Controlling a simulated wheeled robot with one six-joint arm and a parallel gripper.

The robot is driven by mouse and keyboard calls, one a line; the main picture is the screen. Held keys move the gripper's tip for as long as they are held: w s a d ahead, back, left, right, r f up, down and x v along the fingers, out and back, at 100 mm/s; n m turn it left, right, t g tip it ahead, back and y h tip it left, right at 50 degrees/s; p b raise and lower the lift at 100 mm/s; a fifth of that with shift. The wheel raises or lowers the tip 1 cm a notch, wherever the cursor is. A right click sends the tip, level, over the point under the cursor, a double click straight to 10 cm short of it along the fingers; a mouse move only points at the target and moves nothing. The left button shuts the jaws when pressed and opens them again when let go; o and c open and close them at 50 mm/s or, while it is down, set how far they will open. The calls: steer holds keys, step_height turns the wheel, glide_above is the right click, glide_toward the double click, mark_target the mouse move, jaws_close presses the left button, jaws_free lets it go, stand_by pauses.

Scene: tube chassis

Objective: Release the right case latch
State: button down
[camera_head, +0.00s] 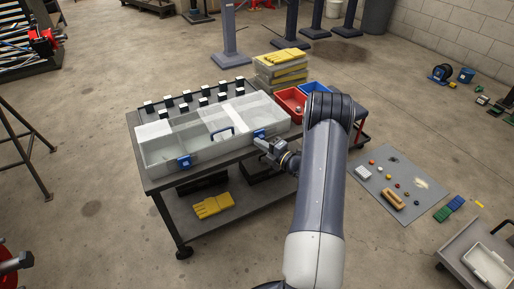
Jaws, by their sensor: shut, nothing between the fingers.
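A long translucent case (210,147) lies on the top of a dark cart, with a dark blue handle (222,134) at the middle of its front. A blue left latch (184,162) sits on the front near the left end. The blue right latch (259,134) sits on the front towards the right end. My gripper (262,143) is shut with nothing in it, its tip just in front of and below the right latch. I cannot tell whether it touches the latch or how far the latch is turned.
Small black-and-white blocks (185,95) stand in rows behind the case. A red bin (290,102) and a blue bin (315,91) stand to its right. Yellow gloves (213,206) lie on the lower shelf. A grey mat (397,190) with small parts lies on the floor at right.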

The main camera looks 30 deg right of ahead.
mark_target(262, 135)
steer(key=shift+d, duration=0.15)
steer(key=d, duration=0.4)
stand_by(0.4)
